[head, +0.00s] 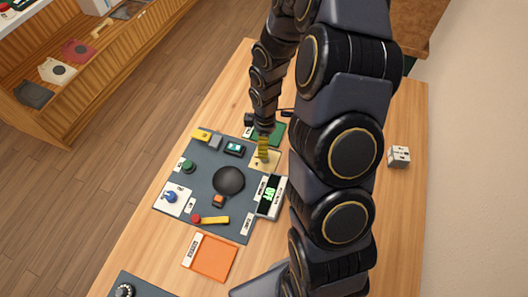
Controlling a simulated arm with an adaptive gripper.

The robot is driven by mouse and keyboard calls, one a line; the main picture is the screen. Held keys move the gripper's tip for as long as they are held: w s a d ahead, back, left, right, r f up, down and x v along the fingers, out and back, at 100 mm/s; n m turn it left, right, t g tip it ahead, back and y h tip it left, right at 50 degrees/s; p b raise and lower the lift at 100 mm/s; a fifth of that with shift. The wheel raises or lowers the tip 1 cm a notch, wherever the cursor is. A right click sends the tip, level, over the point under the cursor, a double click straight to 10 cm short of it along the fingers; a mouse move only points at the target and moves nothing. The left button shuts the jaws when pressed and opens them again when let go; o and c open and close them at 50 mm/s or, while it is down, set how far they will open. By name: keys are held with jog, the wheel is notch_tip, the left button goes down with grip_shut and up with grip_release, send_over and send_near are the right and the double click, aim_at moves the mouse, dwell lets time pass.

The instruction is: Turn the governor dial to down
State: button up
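Labels are too small to read, so I cannot tell for sure which control is the governor dial. My gripper (264,157) points down over a cream plate (271,167) at the back right of a dark grey panel (207,172). The arm's end and a yellow part hide most of what is on that plate. I cannot tell whether the fingers touch anything or are open. A blue knob (170,197) sits on a white plate at the panel's left. A green knob (187,167) and a large dark round piece (229,180) are also on the panel.
A yellow lever (214,220) and an orange tray (210,258) are nearer. A white cube (399,156) sits far right. A dark round dial (124,291) shows at bottom left. My arm hides the table's middle.

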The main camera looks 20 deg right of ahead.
notch_tip(320, 180, down, 7)
jog(key=shift+f, duration=0.1)
dwell(0.3)
grip_shut()
